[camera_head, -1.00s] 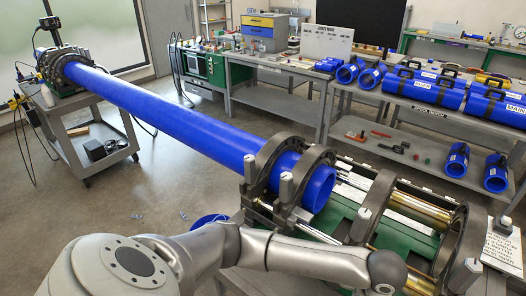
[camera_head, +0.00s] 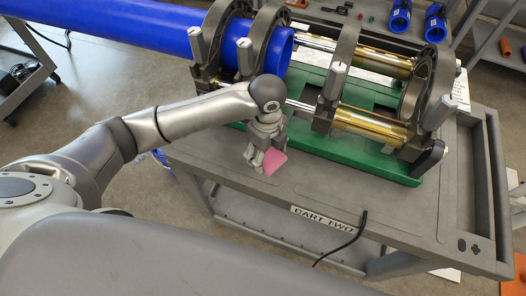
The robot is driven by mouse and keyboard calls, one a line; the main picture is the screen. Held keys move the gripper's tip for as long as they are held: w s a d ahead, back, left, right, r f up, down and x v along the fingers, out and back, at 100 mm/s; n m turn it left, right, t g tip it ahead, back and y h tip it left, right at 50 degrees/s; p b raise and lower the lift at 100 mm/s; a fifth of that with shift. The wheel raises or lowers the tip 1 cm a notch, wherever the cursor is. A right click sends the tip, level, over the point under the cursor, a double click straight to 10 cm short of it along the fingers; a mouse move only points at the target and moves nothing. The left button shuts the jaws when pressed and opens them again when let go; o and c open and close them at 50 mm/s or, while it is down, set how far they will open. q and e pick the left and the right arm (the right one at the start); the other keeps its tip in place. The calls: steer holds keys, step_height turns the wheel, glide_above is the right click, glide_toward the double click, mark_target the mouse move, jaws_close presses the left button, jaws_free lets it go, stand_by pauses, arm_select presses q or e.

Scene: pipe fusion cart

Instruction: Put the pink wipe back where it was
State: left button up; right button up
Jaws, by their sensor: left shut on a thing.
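A pink wipe (camera_head: 270,162) shows at the tips of my left gripper (camera_head: 258,161). My left arm comes in from the left, and its gripper points down at the near left part of the cart top (camera_head: 330,193). The gripper is shut on the wipe, in front of the green machine base. The fingers hide part of the wipe, and I cannot tell whether it touches the cart top. My right gripper is not in view.
A blue pipe (camera_head: 150,28) runs through dark clamp rings on the green fusion machine (camera_head: 360,150). A black cable (camera_head: 345,240) hangs over the cart's front edge near the "CART TWO" label (camera_head: 322,215). The cart top right of the wipe is clear.

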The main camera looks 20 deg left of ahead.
arm_select(q)
steer(key=w+f, duration=0.1)
steer(key=w+a+f, duration=0.1)
steer(key=f, duration=0.1)
steer(key=w+f, duration=0.1)
steer(key=shift+a+f+p, duration=0.25)
steer(key=shift+a+p, duration=0.05)
steer(key=shift+a, duration=0.05)
step_height(320, 180, down, 3)
steer(key=shift+w+f, duration=0.1)
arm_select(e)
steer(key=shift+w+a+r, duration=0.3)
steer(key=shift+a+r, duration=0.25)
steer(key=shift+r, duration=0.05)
arm_select(q)
steer(key=shift+f, duration=0.1)
steer(key=o, duration=0.8)
steer(key=shift+f, duration=0.1)
steer(key=shift+o, duration=0.2)
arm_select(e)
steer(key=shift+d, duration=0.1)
arm_select(q)
step_height(320, 180, up, 12)
steer(key=b, duration=0.1)
steer(key=shift+r, duration=0.2)
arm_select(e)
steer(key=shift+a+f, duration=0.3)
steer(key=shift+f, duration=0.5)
